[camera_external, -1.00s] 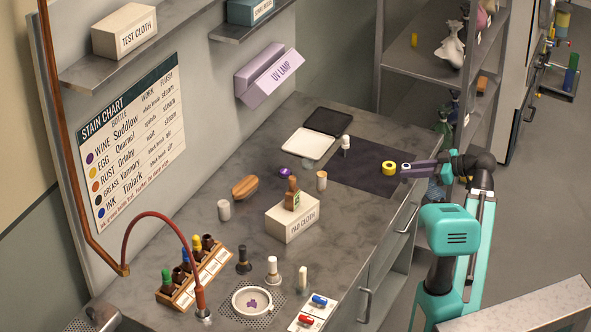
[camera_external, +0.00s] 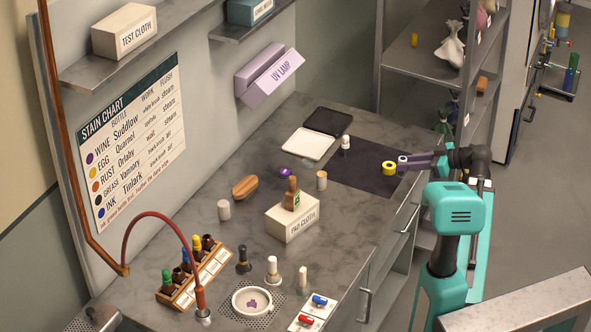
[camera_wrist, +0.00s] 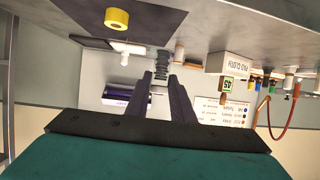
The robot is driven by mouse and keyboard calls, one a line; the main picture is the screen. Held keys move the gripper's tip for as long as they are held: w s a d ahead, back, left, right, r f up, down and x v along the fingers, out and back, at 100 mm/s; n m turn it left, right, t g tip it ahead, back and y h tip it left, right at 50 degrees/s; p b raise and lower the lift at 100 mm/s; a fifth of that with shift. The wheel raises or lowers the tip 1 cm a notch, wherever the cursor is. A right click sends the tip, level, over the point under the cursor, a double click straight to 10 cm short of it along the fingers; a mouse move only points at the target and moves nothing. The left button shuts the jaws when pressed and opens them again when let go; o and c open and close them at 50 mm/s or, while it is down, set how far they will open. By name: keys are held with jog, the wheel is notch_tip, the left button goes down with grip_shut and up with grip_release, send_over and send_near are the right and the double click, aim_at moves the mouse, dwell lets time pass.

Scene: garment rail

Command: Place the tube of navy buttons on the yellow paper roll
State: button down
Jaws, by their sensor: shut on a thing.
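My gripper (camera_external: 410,163) is shut on the tube of navy buttons (camera_wrist: 162,66), a dark ribbed stack between the fingertips in the wrist view. In the external view its pale end (camera_external: 402,159) shows at the tips of my purple-grey fingers. The yellow paper roll (camera_external: 389,168) stands on the dark mat near the bench's right edge, just left of the fingertips. It also shows at the top of the wrist view (camera_wrist: 117,19), apart from the tube. Its top is bare in what I see.
A white tray (camera_external: 307,144) and a black tray (camera_external: 328,121) lie behind. The pad cloth box (camera_external: 292,217) stands nearer. Metal shelving (camera_external: 430,65) rises beyond the bench.

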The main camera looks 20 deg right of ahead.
jog(key=shift+w+r+p, duration=0.1)
jog(key=shift+w+p, duration=0.6)
jog(key=shift+p, duration=3.7)
jog(key=shift+w+d+f+p, duration=0.25)
jog(key=shift+w+p, duration=0.4)
jog(key=shift+w, duration=1.15)
jog(key=shift+w+d+f+p, duration=0.2)
jog(key=shift+w+p, duration=0.45)
jog(key=shift+w, duration=1.1)
jog(key=shift+w+d+f+p, duration=0.25)
jog(key=shift+w+p, duration=0.4)
jog(key=shift+w, duration=1.15)
jog(key=shift+f, duration=0.2)
jog(key=shift+f+p, duration=0.65)
jog(key=shift+f, duration=0.9)
jog(key=shift+f+b, duration=0.2)
jog(key=shift+b, duration=0.1)
